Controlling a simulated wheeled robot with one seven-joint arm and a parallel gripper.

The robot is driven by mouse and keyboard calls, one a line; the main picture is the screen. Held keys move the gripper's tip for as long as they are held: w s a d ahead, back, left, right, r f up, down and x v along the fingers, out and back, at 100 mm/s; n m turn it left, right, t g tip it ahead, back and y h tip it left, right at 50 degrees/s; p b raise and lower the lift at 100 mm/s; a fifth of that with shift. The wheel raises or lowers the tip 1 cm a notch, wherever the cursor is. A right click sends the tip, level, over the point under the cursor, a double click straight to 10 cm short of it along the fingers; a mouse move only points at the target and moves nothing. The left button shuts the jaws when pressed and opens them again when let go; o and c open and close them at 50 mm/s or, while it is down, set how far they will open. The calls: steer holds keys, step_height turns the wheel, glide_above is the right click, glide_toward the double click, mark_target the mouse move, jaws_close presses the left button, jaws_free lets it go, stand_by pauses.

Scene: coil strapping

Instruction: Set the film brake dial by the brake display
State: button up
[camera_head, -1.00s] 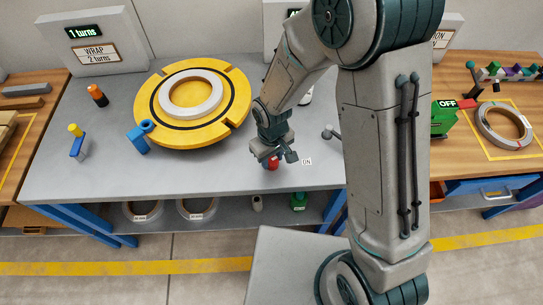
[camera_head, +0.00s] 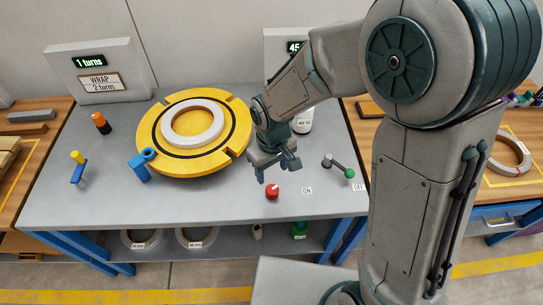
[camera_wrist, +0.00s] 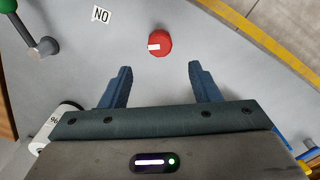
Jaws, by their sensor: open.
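The red film brake dial (camera_head: 272,192) sits on the grey table near its front edge. In the wrist view the dial (camera_wrist: 159,43) shows a white mark on its left side. My gripper (camera_head: 275,174) is open and empty, above and a little behind the dial. In the wrist view the dial lies beyond the fingertips (camera_wrist: 160,67), between their lines and apart from them. A display (camera_head: 293,47) at the back, likely the brake display, shows green digits starting with "45"; my arm hides the rest.
A lever (camera_head: 338,166) with a green knob stands right of the dial, between ON and OFF labels, knob at the OFF side. A yellow turntable (camera_head: 233,133) carries a pale coil (camera_head: 219,124). A display (camera_head: 90,61) reads "1 turns".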

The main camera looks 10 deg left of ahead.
step_height(320, 180, up, 5)
steer(key=shift+f, duration=0.1)
stand_by(0.7)
steer(key=s+d+r+m+t, duration=0.1)
steer(key=s+d+r+m, duration=0.1)
steer(key=d, duration=0.5)
steer(key=s+d+r+m+t, duration=0.1)
steer(key=s+d+r+m, duration=0.2)
steer(key=d, duration=0.5)
steer(key=s+d+r+m, duration=0.2)
steer(key=d+r+m, duration=0.2)
steer(key=d, duration=0.3)
steer(key=shift+s+d+r+t, duration=0.2)
steer(key=shift+r+t, duration=0.2)
steer(key=shift+r, duration=0.25)
